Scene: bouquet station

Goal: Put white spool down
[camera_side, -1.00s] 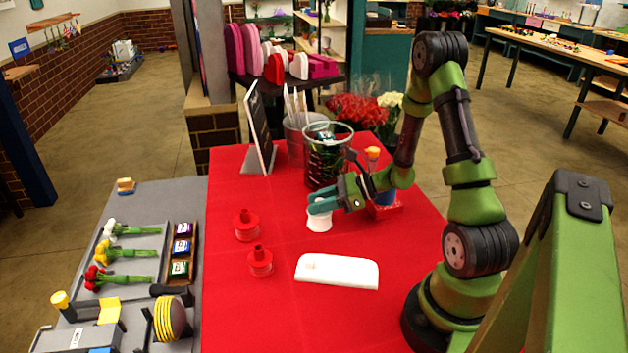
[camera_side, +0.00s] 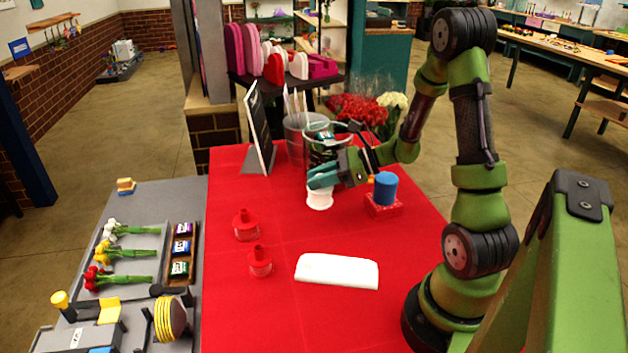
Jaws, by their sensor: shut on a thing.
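The white spool (camera_side: 320,200) is over the middle of the red-covered table, towards the glass vase. My gripper (camera_side: 322,181) is shut on its upper part from above, and the teal fingers hide the spool's top. The spool looks upright. From this one view I cannot tell whether its base touches the cloth or hangs just above it.
A white slab (camera_side: 337,271) lies in front. A blue cylinder (camera_side: 386,188) on a red block (camera_side: 384,207) is to the right. A glass vase (camera_side: 327,146) stands behind. Bare red cloth (camera_side: 325,315) lies in front.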

